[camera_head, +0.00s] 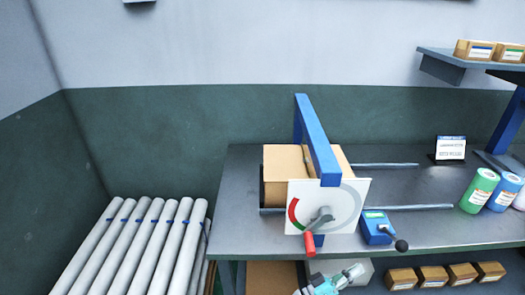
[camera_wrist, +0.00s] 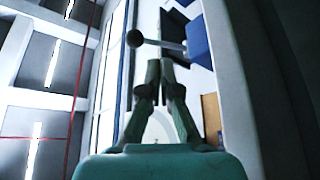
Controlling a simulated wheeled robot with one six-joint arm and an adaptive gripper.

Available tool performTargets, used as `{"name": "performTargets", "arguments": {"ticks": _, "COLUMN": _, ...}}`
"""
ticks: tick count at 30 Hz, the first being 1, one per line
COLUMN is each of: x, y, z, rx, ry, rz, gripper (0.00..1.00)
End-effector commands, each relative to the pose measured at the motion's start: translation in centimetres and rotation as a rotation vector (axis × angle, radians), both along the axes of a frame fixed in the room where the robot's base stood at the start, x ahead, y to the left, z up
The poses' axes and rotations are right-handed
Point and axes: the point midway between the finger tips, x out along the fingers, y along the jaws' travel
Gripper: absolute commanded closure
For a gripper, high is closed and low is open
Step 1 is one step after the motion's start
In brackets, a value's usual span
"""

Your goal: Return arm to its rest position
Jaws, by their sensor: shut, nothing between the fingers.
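My gripper (camera_wrist: 160,66) shows in the wrist view with its two dark green fingers close together, shut and empty. In the head view part of my arm (camera_head: 325,287) shows at the bottom edge, below the bench front; the fingertips are hard to make out there. The arm is apart from the white dial plate (camera_head: 348,203) and its red-handled lever (camera_head: 309,243) above it. A blue box with a black-knobbed lever (camera_head: 377,228) stands right of the plate. That knob (camera_wrist: 135,38) also shows in the wrist view, beyond the fingertips.
The dark bench (camera_head: 237,200) spans the right side, with a blue post (camera_head: 316,135), a cardboard box (camera_head: 282,165), a small sign (camera_head: 450,149) and green and blue cans (camera_head: 479,190). White rolls (camera_head: 145,245) lean at lower left. Small boxes (camera_head: 433,276) sit under the bench.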

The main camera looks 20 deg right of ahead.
Motion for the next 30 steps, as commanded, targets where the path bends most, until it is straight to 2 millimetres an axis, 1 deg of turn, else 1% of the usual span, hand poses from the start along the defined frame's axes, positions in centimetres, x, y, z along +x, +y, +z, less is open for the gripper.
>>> {"name": "performTargets", "arguments": {"ticks": 2, "x": -0.1, "y": -0.1, "z": -0.2, "rx": 0.005, "ry": 0.006, "rz": 0.004, "gripper": 1.0}}
{"name": "performTargets", "arguments": {"ticks": 5, "x": -0.7, "y": -0.4, "z": -1.5, "rx": 0.04, "ry": 0.044, "rz": 0.031, "gripper": 1.0}}
{"name": "performTargets", "arguments": {"ticks": 8, "x": -1.9, "y": -1.0, "z": -4.3, "rx": 0.117, "ry": 0.123, "rz": 0.094, "gripper": 1.0}}
{"name": "performTargets", "arguments": {"ticks": 9, "x": -2.5, "y": -1.2, "z": -5.7, "rx": 0.159, "ry": 0.163, "rz": 0.127, "gripper": 1.0}}
{"name": "performTargets", "arguments": {"ticks": 11, "x": -3.6, "y": -1.3, "z": -8.0, "rx": 0.227, "ry": 0.224, "rz": 0.187, "gripper": 1.0}}
{"name": "performTargets", "arguments": {"ticks": 12, "x": -4.4, "y": -1.2, "z": -9.5, "rx": 0.273, "ry": 0.262, "rz": 0.23, "gripper": 1.0}}
{"name": "performTargets", "arguments": {"ticks": 16, "x": -7.2, "y": -0.2, "z": -13.8, "rx": 0.418, "ry": 0.368, "rz": 0.373, "gripper": 1.0}}
{"name": "performTargets", "arguments": {"ticks": 18, "x": -8.8, "y": 0.7, "z": -15.8, "rx": 0.493, "ry": 0.412, "rz": 0.452, "gripper": 1.0}}
{"name": "performTargets", "arguments": {"ticks": 21, "x": -11.3, "y": 2.4, "z": -17.9, "rx": 0.594, "ry": 0.459, "rz": 0.569, "gripper": 1.0}}
{"name": "performTargets", "arguments": {"ticks": 24, "x": -14.0, "y": 4.5, "z": -19.3, "rx": 0.692, "ry": 0.486, "rz": 0.686, "gripper": 1.0}}
{"name": "performTargets", "arguments": {"ticks": 27, "x": -16.6, "y": 6.9, "z": -19.7, "rx": 0.781, "ry": 0.489, "rz": 0.804, "gripper": 1.0}}
{"name": "performTargets", "arguments": {"ticks": 30, "x": -19.2, "y": 9.4, "z": -19.3, "rx": 0.863, "ry": 0.472, "rz": 0.921, "gripper": 1.0}}
